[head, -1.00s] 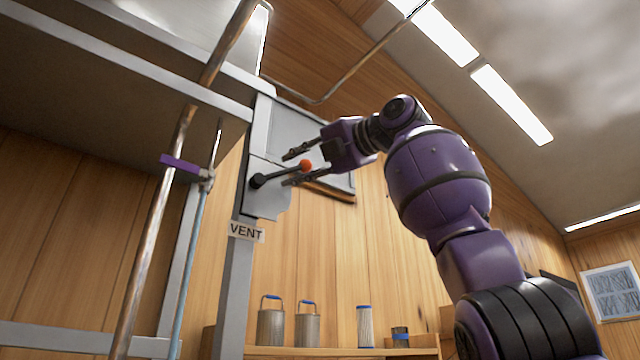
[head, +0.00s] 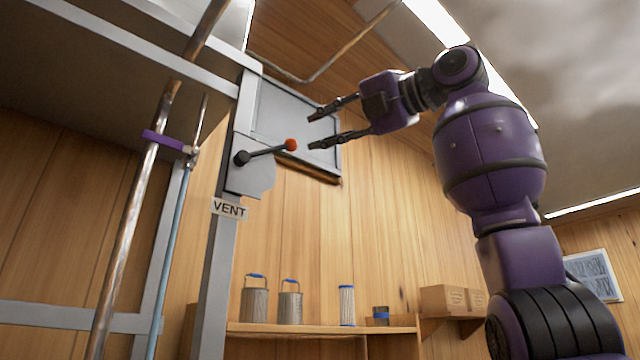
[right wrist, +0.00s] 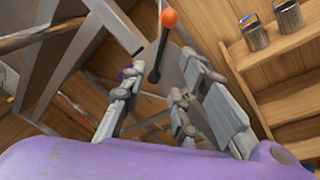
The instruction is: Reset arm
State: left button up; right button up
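My right gripper (head: 312,128) is open and empty in the head view, its two fingers pointing left. It is just right of the vent lever (head: 265,152), a black rod with an orange-red ball knob, and clear of it. The lever is tilted, its knob end up and to the right of its black pivot. In the right wrist view the lever (right wrist: 160,55) stands beyond the two spread fingers (right wrist: 150,120). A "VENT" label (head: 229,208) is below the lever's plate. My left gripper is not in view.
A grey metal frame with a post (head: 214,275) and copper pipe (head: 150,180) stands at the left. A purple clamp (head: 162,140) is on the pipe. A wooden shelf (head: 300,328) holds metal canisters (head: 255,302). Open space lies around my right arm.

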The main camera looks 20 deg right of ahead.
jog(key=w+a+f+m+g+h, duration=0.15)
jog(key=w+f+m+h, duration=0.4)
jog(key=w+f, duration=2.2)
jog(key=w+f+m+g, duration=0.3)
jog(key=f+m, duration=0.6)
jog(key=f, duration=3.7)
jog(key=s+f+m+h, duration=0.1)
jog(key=s+f+m, duration=0.1)
jog(key=s+f, duration=0.65)
jog(key=s+d+f+m+g, duration=0.1)
jog(key=s+f+m, duration=0.2)
jog(key=f, duration=1.1)
jog(key=s+f+m+h, duration=0.1)
jog(key=s+f+m, duration=0.1)
jog(key=s+f, duration=0.65)
jog(key=s+f+m, duration=0.3)
jog(key=s+f, duration=0.3)
jog(key=s, duration=0.5)
jog(key=s+f+m+g+h, duration=0.1)
jog(key=s+f+m, duration=0.2)
jog(key=s+f, duration=0.3)
jog(key=s+f+m+h, duration=0.1)
jog(key=s+f+m, duration=0.3)
jog(key=s, duration=1.3)
jog(key=shift+d+f+g, duration=0.3)
jog(key=shift+f+g, duration=0.05)
jog(key=shift+f, duration=0.55)
